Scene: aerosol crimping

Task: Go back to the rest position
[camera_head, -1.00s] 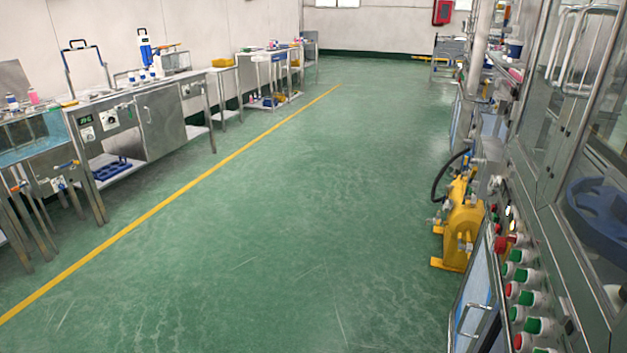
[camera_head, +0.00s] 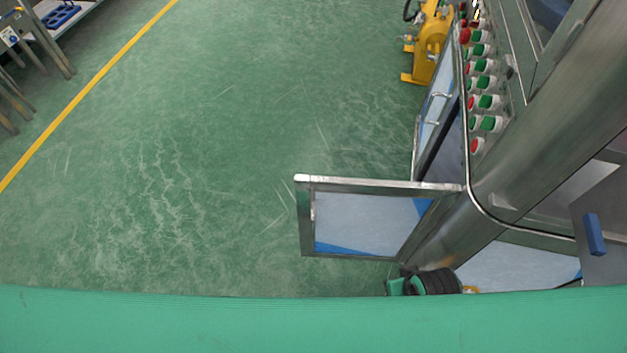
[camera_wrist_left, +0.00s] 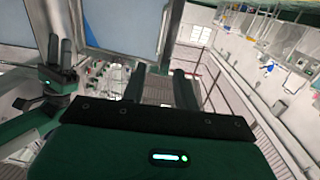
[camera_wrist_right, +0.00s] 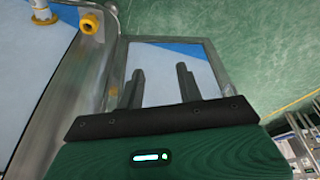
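My left gripper (camera_wrist_left: 158,78) shows in the left wrist view with its two dark fingers apart and nothing between them. My right gripper (camera_wrist_right: 159,76) shows in the right wrist view, also with its fingers apart and empty. Behind the right fingers is a metal-framed panel (camera_wrist_right: 215,62), with green floor beside it. In the head view, neither pair of fingers can be made out. A dark and green piece of my arm shows at the lower right, and a green part of my body fills the bottom edge.
A steel machine (camera_head: 545,130) with red and green buttons stands close on the right. Its open framed door (camera_head: 375,186) juts out over the floor. A yellow pump (camera_head: 431,42) stands beyond. The green floor (camera_head: 210,170) to the left is clear, with a yellow line (camera_head: 85,92).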

